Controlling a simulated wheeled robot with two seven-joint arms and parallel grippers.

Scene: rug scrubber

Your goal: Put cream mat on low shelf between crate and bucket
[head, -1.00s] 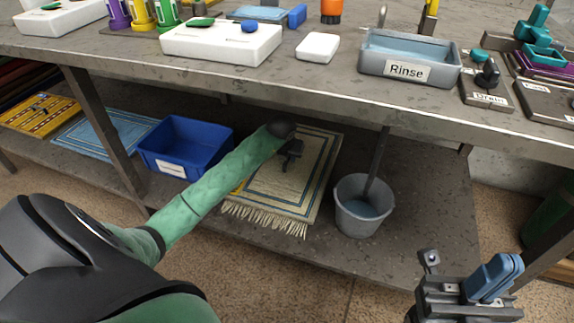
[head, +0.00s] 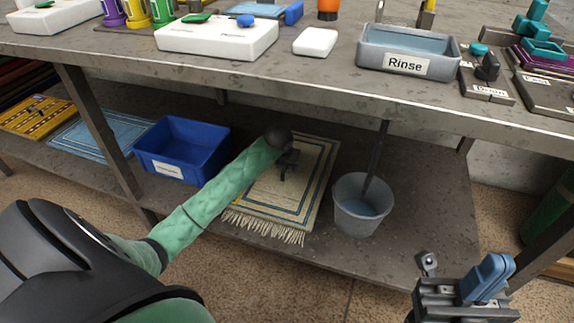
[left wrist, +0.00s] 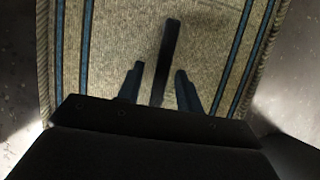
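The cream mat (head: 262,203), with blue border lines and a fringed front edge, lies flat on the low shelf (head: 400,245) between the blue crate (head: 182,150) and the grey bucket (head: 361,205). My left gripper (head: 288,165) is low over the mat's middle, pointing down. In the left wrist view my left gripper (left wrist: 159,78) has its fingers apart, with mat surface (left wrist: 110,35) filling the space ahead. Whether the fingertips touch the mat is unclear. My right gripper (head: 485,275) is at the lower right, away from the shelf items; its finger gap is unclear.
The tabletop (head: 300,78) overhangs the shelf and carries a rinse basin (head: 408,50) and white trays. A table leg (head: 100,135) stands left of the crate. A blue mat (head: 85,135) and a yellow mat (head: 35,117) lie further left. Shelf right of the bucket is bare.

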